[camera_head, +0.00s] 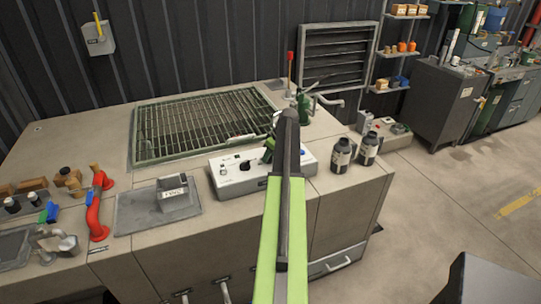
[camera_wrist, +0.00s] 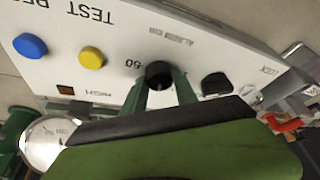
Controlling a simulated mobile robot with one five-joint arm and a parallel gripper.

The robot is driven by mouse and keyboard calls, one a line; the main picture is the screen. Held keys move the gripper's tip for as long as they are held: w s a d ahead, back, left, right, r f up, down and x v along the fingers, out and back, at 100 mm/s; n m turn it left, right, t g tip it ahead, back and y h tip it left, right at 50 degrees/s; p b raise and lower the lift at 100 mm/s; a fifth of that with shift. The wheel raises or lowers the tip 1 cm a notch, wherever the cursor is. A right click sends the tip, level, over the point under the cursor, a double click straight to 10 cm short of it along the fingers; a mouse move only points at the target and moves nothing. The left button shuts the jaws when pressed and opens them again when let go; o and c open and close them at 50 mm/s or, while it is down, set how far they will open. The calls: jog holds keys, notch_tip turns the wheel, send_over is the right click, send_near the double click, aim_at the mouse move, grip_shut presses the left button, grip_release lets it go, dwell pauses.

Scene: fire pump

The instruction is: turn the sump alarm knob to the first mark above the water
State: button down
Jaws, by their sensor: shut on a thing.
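The white control panel (camera_head: 232,182) stands on the grey bench, and it fills much of the wrist view (camera_wrist: 110,65). In the wrist view a round black knob (camera_wrist: 158,69) sits between the green fingertips of my gripper (camera_wrist: 160,82), which is shut on it. My gripper (camera_head: 269,150) shows in the head view over the panel, largely hidden by my arm. No water level can be made out.
On the panel are a blue button (camera_wrist: 30,46), a yellow button (camera_wrist: 91,57) and another black knob (camera_wrist: 216,84). A round gauge (camera_wrist: 52,143) is near my gripper. Two dark bottles (camera_head: 342,155) stand right of the panel. A green grate (camera_head: 200,125) lies behind it.

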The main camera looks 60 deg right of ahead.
jog(key=shift+s+d+n+y, duration=0.15)
jog(key=shift+n+y, duration=0.35)
jog(key=shift+n, duration=1.2)
jog(key=c, duration=1)
grip_release()
jog(key=shift+r, duration=0.1)
jog(key=shift+o, duration=0.2)
jog(key=p+v, duration=1.6)
jog(key=v, duration=0.1)
jog(key=shift+d+r, duration=0.15)
jog(key=shift+r, duration=0.05)
